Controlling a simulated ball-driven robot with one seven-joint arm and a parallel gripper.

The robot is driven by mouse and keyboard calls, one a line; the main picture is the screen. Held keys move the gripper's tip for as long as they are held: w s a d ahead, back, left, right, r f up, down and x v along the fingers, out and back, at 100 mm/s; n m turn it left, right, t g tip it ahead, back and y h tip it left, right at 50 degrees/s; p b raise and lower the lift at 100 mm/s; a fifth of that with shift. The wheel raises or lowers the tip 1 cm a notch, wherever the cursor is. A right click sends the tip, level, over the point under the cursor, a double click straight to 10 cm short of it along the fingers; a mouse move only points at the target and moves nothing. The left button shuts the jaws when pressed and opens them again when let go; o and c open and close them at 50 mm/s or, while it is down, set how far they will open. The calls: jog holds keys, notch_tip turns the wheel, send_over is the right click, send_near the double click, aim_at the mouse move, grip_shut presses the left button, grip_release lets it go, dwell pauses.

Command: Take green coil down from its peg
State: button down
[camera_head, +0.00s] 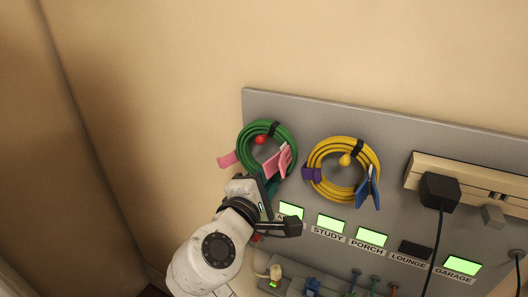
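The green coil (290,134) hangs on a red-tipped peg (261,139) at the left of the grey wall panel. A black tie binds its top, and pink tags (228,160) stick out at its left and lower right. My gripper (268,182) is at the coil's lower edge, reaching up from below. Its fingers overlap the bottom of the coil in this view. I cannot tell whether they touch or grip it, as the fingertips are small and partly hidden.
A yellow coil (313,160) with purple and blue tags hangs on a yellow peg close by on the right. Below are lit green label screens (331,223), a dark one (415,249), and a row of plugs and cables. A black adapter (439,192) sits further right. Bare wall lies left.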

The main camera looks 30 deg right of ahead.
jog(key=shift+r+p, duration=0.95)
jog(key=shift+p, duration=0.15)
jog(key=f+p+v, duration=0.1)
jog(key=p+v, duration=0.1)
jog(key=v, duration=0.9)
jog(key=shift+w+a, duration=0.2)
dwell(0.5)
jog(key=w+d+f+n+t+y+b, duration=0.1)
jog(key=d+f+n+t+y, duration=0.1)
jog(key=f, duration=0.9)
jog(key=w+d+f+n+t+y+b, duration=0.1)
jog(key=d+f+n+t+y+b, duration=0.1)
jog(key=f+y, duration=0.4)
notch_tip(320, 180, down, 6)
jog(key=d+n+t, duration=0.1)
jog(key=d+n, duration=0.1)
jog(key=shift+w+n+t+b, duration=0.3)
jog(key=shift+w+n, duration=0.05)
jog(key=shift+n, duration=0.05)
